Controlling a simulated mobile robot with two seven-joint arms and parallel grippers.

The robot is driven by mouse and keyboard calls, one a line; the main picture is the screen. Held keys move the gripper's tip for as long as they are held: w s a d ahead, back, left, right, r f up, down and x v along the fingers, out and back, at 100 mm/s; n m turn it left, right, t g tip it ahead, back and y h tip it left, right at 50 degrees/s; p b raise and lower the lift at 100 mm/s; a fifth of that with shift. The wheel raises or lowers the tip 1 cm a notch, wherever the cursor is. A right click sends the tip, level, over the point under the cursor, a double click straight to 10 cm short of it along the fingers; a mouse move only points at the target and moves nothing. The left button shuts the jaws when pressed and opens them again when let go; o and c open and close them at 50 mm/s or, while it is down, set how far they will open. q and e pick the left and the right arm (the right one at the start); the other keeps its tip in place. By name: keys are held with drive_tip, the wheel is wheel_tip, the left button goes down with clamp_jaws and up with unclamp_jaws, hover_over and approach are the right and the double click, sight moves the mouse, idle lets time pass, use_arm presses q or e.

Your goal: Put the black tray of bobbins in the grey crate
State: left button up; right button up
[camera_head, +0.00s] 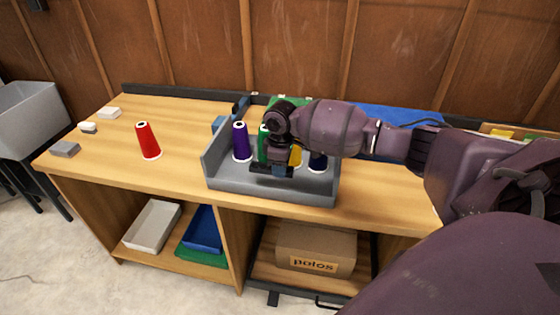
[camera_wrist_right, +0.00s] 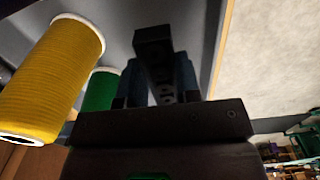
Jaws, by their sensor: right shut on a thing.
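The grey crate (camera_head: 225,183) is a low open box on the workbench, near its front edge. Upright thread cones stand in it: a purple one (camera_head: 241,142), a green one (camera_head: 263,143), a yellow one (camera_head: 296,155) and a dark blue one (camera_head: 317,162). My right gripper (camera_head: 271,170) reaches down into the crate's space among the cones. In the right wrist view it is shut on a narrow black piece (camera_wrist_right: 154,55), which looks like the black tray. Its bobbins are too dark to make out clearly. I cannot tell whether the tray touches the crate floor. My left gripper is out of view.
A red cone (camera_head: 148,141) stands on the bench left of the crate, with small pale and grey blocks (camera_head: 65,149) farther left. A green and a blue item lie behind my arm. Shelves below hold trays and a cardboard box (camera_head: 315,245).

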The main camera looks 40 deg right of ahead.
wheel_tip(320, 180, down, 2)
drive_tip(key=shift+f, duration=0.15)
drive_tip(key=shift+f+b, duration=0.35)
drive_tip(key=shift+f, duration=0.35)
drive_tip(key=o, duration=1)
drive_tip(key=shift+c, duration=0.2)
drive_tip(key=shift+r, duration=0.1)
drive_tip(key=shift+r, duration=0.35)
wheel_tip(320, 180, up, 9)
drive_tip(key=shift+r+p, duration=0.1)
drive_tip(key=shift+p, duration=0.85)
drive_tip(key=shift+r, duration=0.4)
